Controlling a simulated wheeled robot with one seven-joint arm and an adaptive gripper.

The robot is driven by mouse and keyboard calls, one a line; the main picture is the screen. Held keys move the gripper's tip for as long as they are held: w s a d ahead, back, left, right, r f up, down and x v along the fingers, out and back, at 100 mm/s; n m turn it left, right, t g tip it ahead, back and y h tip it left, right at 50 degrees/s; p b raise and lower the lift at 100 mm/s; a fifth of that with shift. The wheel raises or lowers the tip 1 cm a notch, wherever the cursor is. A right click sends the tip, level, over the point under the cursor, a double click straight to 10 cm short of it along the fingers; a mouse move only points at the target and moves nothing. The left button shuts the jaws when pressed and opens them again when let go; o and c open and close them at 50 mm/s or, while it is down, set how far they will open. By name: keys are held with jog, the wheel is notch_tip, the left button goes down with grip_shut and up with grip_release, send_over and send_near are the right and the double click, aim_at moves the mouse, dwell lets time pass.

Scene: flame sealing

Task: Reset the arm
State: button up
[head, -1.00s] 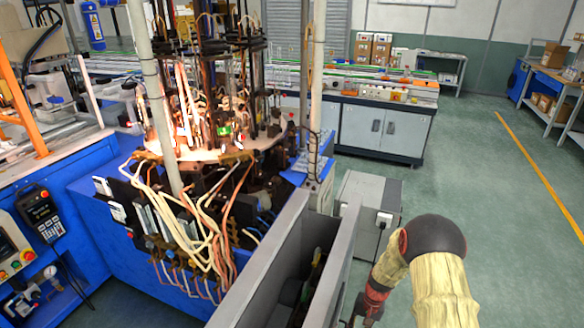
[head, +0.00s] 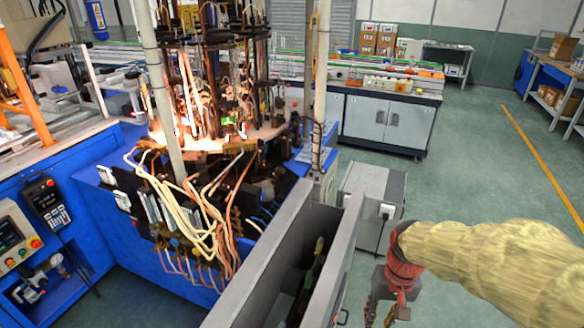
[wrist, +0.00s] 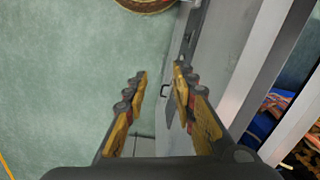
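My gripper (head: 386,312) hangs at the lower right in the head view, at the end of my sleeve-covered arm, just right of the grey metal bin. In the wrist view my gripper (wrist: 158,98) points down with its two yellow-and-black fingers apart. Nothing is between the fingers; the floor and the bin's side lie behind them. In the head view the fingertips are partly cut off by the bottom edge.
The grey open bin (head: 345,262) stands close to the left of my gripper. The flame-sealing machine (head: 215,140) with lit flames is farther left. A grey cabinet box (head: 370,200) stands beyond. Green floor (head: 470,185) is free at the right.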

jog(key=s+a+r+t, duration=0.1)
jog(key=s+r+t, duration=0.2)
jog(key=s+r, duration=0.2)
jog(key=s+a+r+n+t, duration=0.1)
jog(key=s+r, duration=0.4)
jog(key=r, duration=0.6)
jog(key=shift+n+t+h, duration=0.3)
jog(key=shift+t, duration=0.6)
jog(key=shift+s+a, duration=0.1)
dwell(0.6)
